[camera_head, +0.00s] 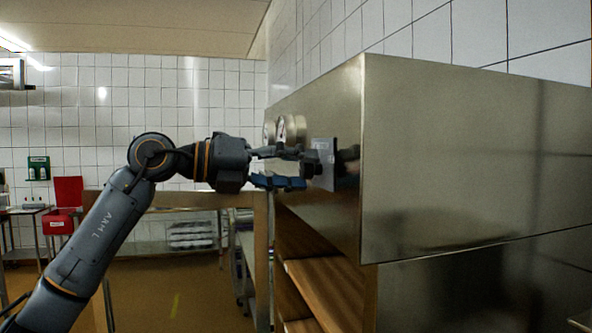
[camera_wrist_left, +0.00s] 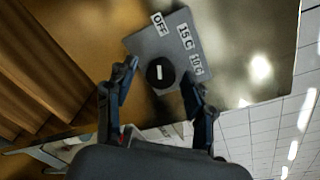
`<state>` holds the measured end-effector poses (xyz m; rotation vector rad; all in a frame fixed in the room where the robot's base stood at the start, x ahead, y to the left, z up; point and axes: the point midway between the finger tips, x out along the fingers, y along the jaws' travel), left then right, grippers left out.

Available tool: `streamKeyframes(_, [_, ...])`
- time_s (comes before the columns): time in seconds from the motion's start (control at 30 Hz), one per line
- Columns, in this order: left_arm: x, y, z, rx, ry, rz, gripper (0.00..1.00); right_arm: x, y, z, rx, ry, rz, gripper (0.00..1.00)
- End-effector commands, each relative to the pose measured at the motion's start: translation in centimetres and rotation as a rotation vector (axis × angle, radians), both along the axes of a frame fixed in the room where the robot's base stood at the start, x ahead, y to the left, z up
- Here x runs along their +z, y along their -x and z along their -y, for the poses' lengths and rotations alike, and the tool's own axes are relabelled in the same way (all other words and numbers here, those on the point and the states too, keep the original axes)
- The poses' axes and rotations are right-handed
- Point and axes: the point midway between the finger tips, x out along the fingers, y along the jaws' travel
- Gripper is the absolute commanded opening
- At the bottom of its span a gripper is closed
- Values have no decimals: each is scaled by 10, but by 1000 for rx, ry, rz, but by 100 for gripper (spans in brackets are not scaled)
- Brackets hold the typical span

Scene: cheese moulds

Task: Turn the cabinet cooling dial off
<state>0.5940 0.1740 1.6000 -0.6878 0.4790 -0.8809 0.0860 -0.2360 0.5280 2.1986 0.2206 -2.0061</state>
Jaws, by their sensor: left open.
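The cooling dial is a round black knob (camera_wrist_left: 154,80) with a white mark, on a grey plate (camera_wrist_left: 146,43) labelled OFF, 15 C and 10 C. In the wrist view the mark stands nearly upright, roughly in line with the OFF label above it; its exact setting is hard to tell. The plate (camera_head: 325,146) also shows on the steel cabinet front (camera_head: 348,108) in the head view. My left gripper (camera_head: 301,169) is open in front of the plate. In the wrist view its fingers (camera_wrist_left: 160,78) stand either side of the knob; contact is unclear. My right gripper is not seen.
Round gauges (camera_head: 285,129) sit on the cabinet front just beyond my gripper. Wooden shelves (camera_head: 327,283) lie below the steel cabinet. A trolley (camera_head: 244,255) stands behind, and a red bin (camera_head: 60,222) is far left. Open floor lies at the lower left.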

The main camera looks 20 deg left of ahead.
Motion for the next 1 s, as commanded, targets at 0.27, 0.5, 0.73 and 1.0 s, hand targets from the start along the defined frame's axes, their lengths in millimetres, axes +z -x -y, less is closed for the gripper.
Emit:
streamKeyframes(0.27, [2, 11, -19, 3, 0, -1, 53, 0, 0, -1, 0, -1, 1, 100])
streamKeyframes(0.5, [7, 40, -62, 4, 0, 0, 53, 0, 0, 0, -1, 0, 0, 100])
streamKeyframes(0.73, [11, 60, -91, 2, 0, -1, 53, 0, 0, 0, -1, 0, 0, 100])
streamKeyframes(1.0, [12, 66, -100, 0, 1, -1, 53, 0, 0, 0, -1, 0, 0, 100])
